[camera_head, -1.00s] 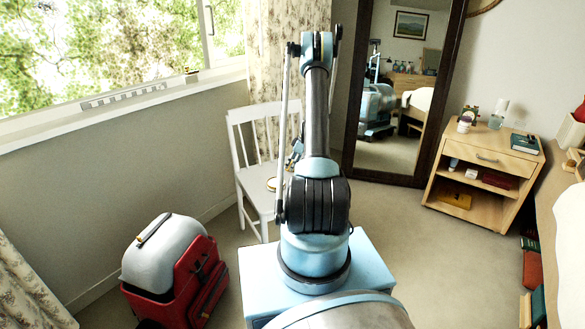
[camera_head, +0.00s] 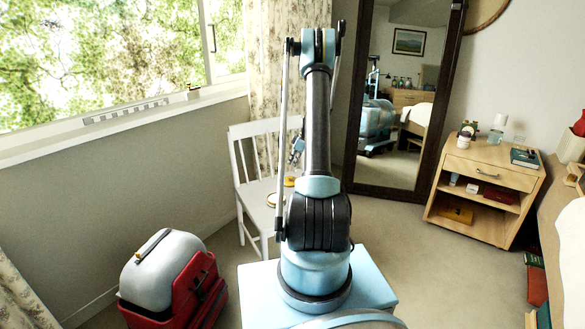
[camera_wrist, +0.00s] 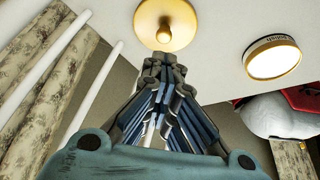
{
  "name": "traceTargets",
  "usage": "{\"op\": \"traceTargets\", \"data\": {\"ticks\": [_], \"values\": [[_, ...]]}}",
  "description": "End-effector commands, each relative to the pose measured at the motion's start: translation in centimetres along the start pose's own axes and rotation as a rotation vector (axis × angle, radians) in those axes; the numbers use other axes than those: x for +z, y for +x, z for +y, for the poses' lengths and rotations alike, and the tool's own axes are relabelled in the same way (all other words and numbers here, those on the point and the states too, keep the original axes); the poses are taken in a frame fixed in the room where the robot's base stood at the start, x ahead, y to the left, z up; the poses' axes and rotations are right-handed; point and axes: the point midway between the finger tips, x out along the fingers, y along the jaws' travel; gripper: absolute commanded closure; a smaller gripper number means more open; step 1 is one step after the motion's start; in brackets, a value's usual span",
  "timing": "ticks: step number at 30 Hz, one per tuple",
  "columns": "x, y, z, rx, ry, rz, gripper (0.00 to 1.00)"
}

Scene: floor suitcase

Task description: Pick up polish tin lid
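A round gold lid with a small knob (camera_wrist: 178,14) lies on the white chair seat at the top of the wrist view, cut off by the frame edge. In the head view my gripper (camera_head: 297,150) is above the seat.
The white chair (camera_head: 252,188) has a slatted back beside the curtain. A red and grey suitcase (camera_head: 175,275) stands on the floor at left. A mirror (camera_head: 400,110) and a wooden bedside cabinet (camera_head: 485,185) stand at right. The floor between is clear.

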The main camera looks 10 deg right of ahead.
Motion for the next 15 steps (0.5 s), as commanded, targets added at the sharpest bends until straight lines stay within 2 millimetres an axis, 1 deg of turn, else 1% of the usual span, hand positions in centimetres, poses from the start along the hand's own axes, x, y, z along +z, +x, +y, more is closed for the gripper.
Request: {"op": "traceTargets", "data": {"ticks": [5,8,9,11,12,14,15], "values": [[0.01,0.0,0.0,0.0,0.0,0.0,1.0],[0.01,0.0,0.0,0.0,0.0,0.0,0.79],[0.01,0.0,0.0,0.0,0.0,0.0,0.7],[0.01,0.0,0.0,0.0,0.0,0.0,0.56],[0.02,0.01,0.01,0.0,0.0,0.0,0.47],[0.02,0.01,0.0,0.0,0.0,0.0,0.33],[0.02,0.01,0.01,0.0,0.0,0.0,0.24]]}}
